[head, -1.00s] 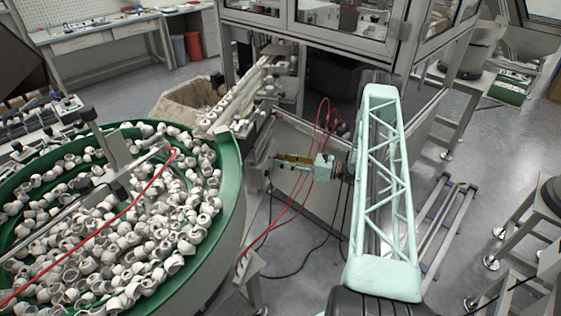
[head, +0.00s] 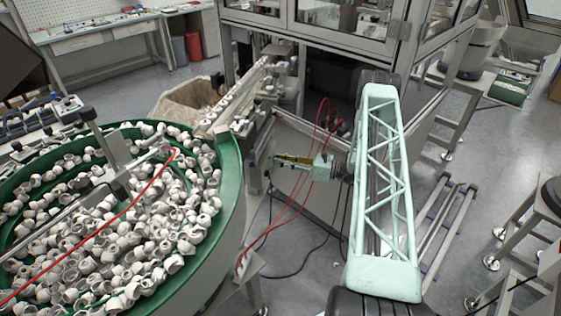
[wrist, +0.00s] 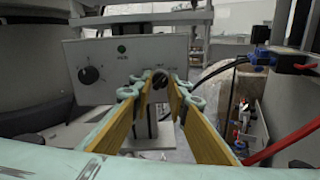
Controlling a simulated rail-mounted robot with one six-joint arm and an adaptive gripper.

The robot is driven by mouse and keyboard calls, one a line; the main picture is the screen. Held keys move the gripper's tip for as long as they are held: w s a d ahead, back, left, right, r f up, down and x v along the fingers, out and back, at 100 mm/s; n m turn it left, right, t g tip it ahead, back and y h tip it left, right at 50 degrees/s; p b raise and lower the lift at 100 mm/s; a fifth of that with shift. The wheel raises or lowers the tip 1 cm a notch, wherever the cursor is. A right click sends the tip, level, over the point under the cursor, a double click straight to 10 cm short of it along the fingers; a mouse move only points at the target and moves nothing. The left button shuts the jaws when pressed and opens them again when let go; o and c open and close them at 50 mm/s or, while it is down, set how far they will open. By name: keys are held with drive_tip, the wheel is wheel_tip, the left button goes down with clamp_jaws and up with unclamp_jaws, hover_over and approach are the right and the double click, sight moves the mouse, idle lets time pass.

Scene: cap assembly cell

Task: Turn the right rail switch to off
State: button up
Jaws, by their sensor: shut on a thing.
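The right rail switch (wrist: 160,79) is a dark round knob on the right part of a grey control box (wrist: 110,62) in the wrist view. My gripper (wrist: 162,82) has its two yellow-padded fingers on either side of this knob and is shut on it. The fingertips partly hide the knob and its labels, so its exact setting is unclear. In the head view my gripper (head: 276,160) reaches left to the side of the conveyor; the switch itself is too small to make out there.
A green-rimmed bowl (head: 236,185) full of white caps stands at the left. Red hoses (head: 290,205) hang near my gripper. Blue fittings (wrist: 262,58) are at the right.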

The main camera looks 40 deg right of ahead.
drive_tip(key=shift+n, duration=0.3)
drive_tip(key=shift+n+b, duration=2.7)
drive_tip(key=shift+n, duration=1.3)
drive_tip(key=o, duration=0.8)
drive_tip(key=shift+o, duration=0.2)
drive_tip(key=shift+s+d, duration=0.1)
drive_tip(key=shift+d, duration=0.05)
drive_tip(key=v, duration=1.1)
drive_tip(key=shift+s+d, duration=0.2)
drive_tip(key=shift+s, duration=0.05)
